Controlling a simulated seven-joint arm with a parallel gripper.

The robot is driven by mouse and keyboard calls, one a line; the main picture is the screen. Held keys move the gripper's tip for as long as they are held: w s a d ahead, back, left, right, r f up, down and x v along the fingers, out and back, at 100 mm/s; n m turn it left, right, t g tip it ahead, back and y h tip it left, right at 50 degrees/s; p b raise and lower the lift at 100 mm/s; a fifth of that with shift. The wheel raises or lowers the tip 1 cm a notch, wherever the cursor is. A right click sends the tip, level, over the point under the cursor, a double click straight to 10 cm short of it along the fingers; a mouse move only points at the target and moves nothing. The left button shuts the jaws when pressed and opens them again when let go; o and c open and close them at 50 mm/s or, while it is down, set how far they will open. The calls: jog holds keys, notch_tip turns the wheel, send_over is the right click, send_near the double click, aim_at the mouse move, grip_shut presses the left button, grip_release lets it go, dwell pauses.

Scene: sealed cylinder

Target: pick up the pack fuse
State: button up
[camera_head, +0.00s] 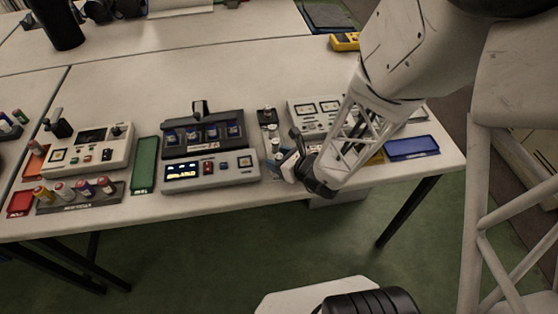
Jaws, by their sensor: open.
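My gripper (287,163) is low over the table near its front edge, at the lower end of my arm. Its fingers point left, beside a narrow dark holder (267,128) with small pale cylinders (274,144). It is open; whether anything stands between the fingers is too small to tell. I cannot tell for sure which item is the pack fuse. Other small cylinders with coloured tops (62,190) stand in a labelled dark rack at the left. My gripper and wrist hide part of the table behind them.
A grey device (240,171) with a lit display and a row of blue-banded cylinders stands left of my gripper. A green tray (144,165), a beige tester (114,154), a white panel unit (304,108) and a blue tray (412,148) surround it. The table's middle (200,80) is clear.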

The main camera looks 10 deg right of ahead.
aim_at(279, 156)
jog(key=c, duration=1)
jog(key=shift+r, duration=0.1)
jog(key=shift+r, duration=0.7)
notch_tip(279, 156, up, 2)
jog(key=shift+r, duration=0.1)
jog(key=s, duration=0.5)
jog(key=s+d+r, duration=0.1)
jog(key=s, duration=0.4)
jog(key=s+d, duration=0.1)
jog(key=s, duration=0.4)
jog(key=shift+s+d+r, duration=0.15)
jog(key=shift+s+d, duration=0.05)
jog(key=shift+s, duration=0.2)
